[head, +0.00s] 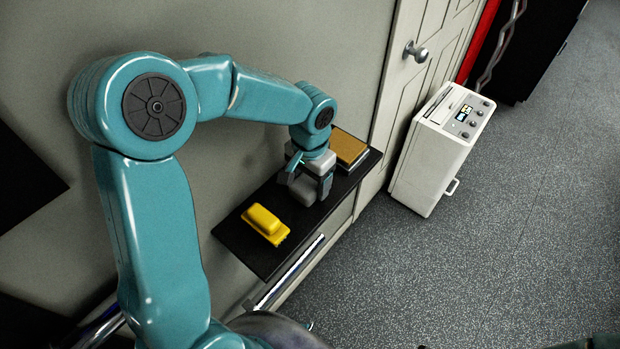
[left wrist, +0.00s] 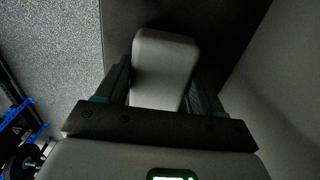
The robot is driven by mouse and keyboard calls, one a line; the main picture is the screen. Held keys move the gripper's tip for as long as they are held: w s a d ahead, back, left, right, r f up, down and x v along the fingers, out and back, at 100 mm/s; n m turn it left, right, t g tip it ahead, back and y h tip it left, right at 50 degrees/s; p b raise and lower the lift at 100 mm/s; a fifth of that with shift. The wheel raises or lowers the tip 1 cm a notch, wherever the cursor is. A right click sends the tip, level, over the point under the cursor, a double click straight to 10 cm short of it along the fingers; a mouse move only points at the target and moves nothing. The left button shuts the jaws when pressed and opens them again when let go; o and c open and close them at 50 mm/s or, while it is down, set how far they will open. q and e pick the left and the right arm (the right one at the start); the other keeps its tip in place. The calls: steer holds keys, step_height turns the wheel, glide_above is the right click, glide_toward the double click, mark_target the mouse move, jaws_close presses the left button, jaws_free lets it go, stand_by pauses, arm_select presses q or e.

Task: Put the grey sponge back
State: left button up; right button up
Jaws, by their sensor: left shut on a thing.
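The grey sponge (left wrist: 165,62) is a rounded block between the two fingers of my left gripper (left wrist: 160,88) in the left wrist view. In the head view my left gripper (head: 311,189) is shut on the grey sponge (head: 301,193), over the middle of a black wall shelf (head: 255,257). The sponge is low over the shelf; I cannot tell whether it touches the surface. The gripper hides part of it. My right gripper is not in view.
A yellow brush (head: 265,225) lies on the shelf's near end. A block with a tan top (head: 349,148) is at the far end, close behind the gripper. A metal rail (head: 290,272) runs below the shelf's front. A white case (head: 437,150) stands on the floor at right.

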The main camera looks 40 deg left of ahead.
mark_target(310, 180)
arm_select(q)
steer(key=shift+s, duration=0.15)
steer(key=shift+f, duration=0.15)
steer(key=o, duration=1)
steer(key=shift+w+r, duration=0.2)
steer(key=shift+r, duration=0.4)
step_height(310, 180, up, 11)
steer(key=shift+s+r, duration=0.15)
